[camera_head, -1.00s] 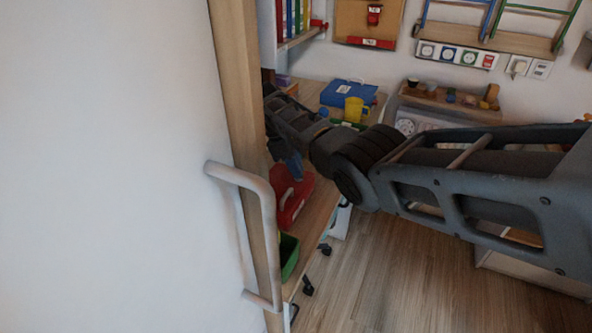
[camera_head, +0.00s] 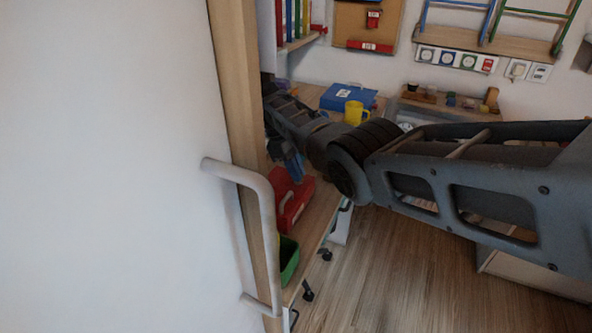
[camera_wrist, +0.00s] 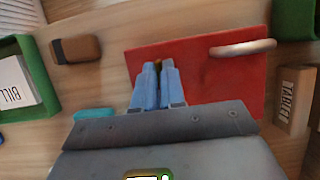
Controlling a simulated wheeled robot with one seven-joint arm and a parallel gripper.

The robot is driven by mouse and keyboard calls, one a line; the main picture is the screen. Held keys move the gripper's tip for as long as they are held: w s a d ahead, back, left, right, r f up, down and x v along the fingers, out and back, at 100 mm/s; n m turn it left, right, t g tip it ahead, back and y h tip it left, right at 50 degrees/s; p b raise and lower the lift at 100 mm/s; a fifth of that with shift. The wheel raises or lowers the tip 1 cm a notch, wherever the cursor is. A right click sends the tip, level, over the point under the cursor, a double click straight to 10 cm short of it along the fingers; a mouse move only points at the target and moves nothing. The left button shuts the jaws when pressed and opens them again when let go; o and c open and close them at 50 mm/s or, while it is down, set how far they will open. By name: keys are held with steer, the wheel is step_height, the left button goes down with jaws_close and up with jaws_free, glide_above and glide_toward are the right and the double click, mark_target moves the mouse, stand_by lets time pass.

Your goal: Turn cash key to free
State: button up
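The red cash box (camera_wrist: 205,85) lies on the wooden desk in the wrist view, with a pale handle (camera_wrist: 243,48) across its upper right. The box also shows in the head view (camera_head: 290,200), partly behind the wall edge. My gripper (camera_wrist: 160,68) is over the left part of the box, its blue fingers close together. A small brass-brown piece, which looks like the cash key (camera_wrist: 158,64), shows between the fingertips. Most of it is hidden by the fingers, so its turn angle cannot be read. The blue fingers (camera_head: 293,168) also show in the head view above the box.
A green tray with a BILL paper (camera_wrist: 14,82), a brown block (camera_wrist: 76,49), a teal piece (camera_wrist: 93,114) and a lettered wooden block (camera_wrist: 293,98) surround the box. A white door with a handle (camera_head: 245,180) stands at the left. A yellow mug (camera_head: 354,112) and blue case (camera_head: 348,96) are farther back.

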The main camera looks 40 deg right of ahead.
mark_target(287, 178)
steer(key=o, duration=0.4)
steer(key=d+v, duration=0.1)
steer(key=v, duration=0.6)
steer(key=shift+a+r+b, duration=0.4)
steer(key=shift+a+b, duration=0.05)
steer(key=shift+a, duration=0.1)
